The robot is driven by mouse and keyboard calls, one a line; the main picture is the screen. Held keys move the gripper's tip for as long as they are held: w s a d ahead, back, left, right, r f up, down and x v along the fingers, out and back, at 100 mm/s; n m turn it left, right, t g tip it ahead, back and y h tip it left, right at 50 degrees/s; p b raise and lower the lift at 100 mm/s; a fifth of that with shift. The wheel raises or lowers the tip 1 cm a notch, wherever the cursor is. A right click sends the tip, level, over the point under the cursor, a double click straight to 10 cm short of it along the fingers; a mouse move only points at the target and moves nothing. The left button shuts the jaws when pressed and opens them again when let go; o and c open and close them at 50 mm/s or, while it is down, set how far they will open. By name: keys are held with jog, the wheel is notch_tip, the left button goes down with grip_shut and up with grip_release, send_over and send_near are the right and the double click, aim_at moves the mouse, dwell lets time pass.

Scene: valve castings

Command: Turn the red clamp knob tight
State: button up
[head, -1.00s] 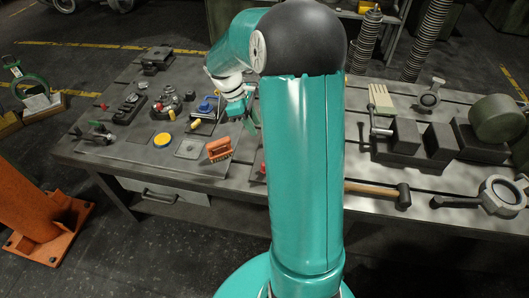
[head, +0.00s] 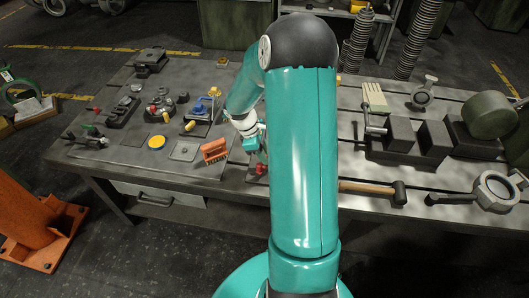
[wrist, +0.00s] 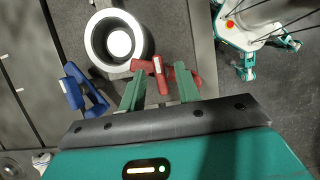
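The red clamp knob (wrist: 159,74) has several lobes and lies between and partly behind my fingers in the wrist view. In the head view, only a small red part (head: 262,169) of it shows, just below my gripper (head: 258,147). My gripper (wrist: 160,69) has its two green fingers apart, one on each side of a red lobe. I cannot tell whether either finger touches it. A blue clamp knob (wrist: 84,86) sits to the left in the wrist view. A round casting (wrist: 94,38) with a pale rim and bright centre stands above the knobs. My arm hides much of this area in the head view.
An orange-handled block (head: 214,151) stands just left of my gripper. A yellow disc (head: 156,142) and several small fittings lie farther left. A mallet (head: 370,188) and dark blocks (head: 403,134) are to the right. The bench's front edge is close.

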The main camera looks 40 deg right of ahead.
grip_shut()
jog(key=shift+r+m, duration=0.1)
jog(key=shift+m, duration=0.3)
jog(key=m+y, duration=0.1)
jog(key=m, duration=0.1)
jog(key=m+g+y, duration=0.1)
jog(key=m, duration=0.1)
jog(key=shift+w+d+m, duration=0.1)
jog(key=shift+w+m, duration=0.05)
jog(key=shift+m, duration=0.15)
jog(key=m+y, duration=0.1)
jog(key=m, duration=0.3)
jog(key=shift+d+m+y, duration=0.15)
jog(key=shift+m+y, duration=0.15)
jog(key=shift+y, duration=0.1)
jog(key=m+y, duration=0.1)
jog(key=m, duration=0.2)
jog(key=m+t+y, duration=0.1)
jog(key=m, duration=0.2)
jog(key=shift+d, duration=0.15)
jog(key=m, duration=0.2)
jog(key=m+t, duration=0.1)
jog(key=m, duration=0.1)
jog(key=m+t+y, duration=0.1)
jog(key=m, duration=0.1)
jog(key=shift+s+d, duration=0.1)
jog(key=shift+s, duration=0.15)
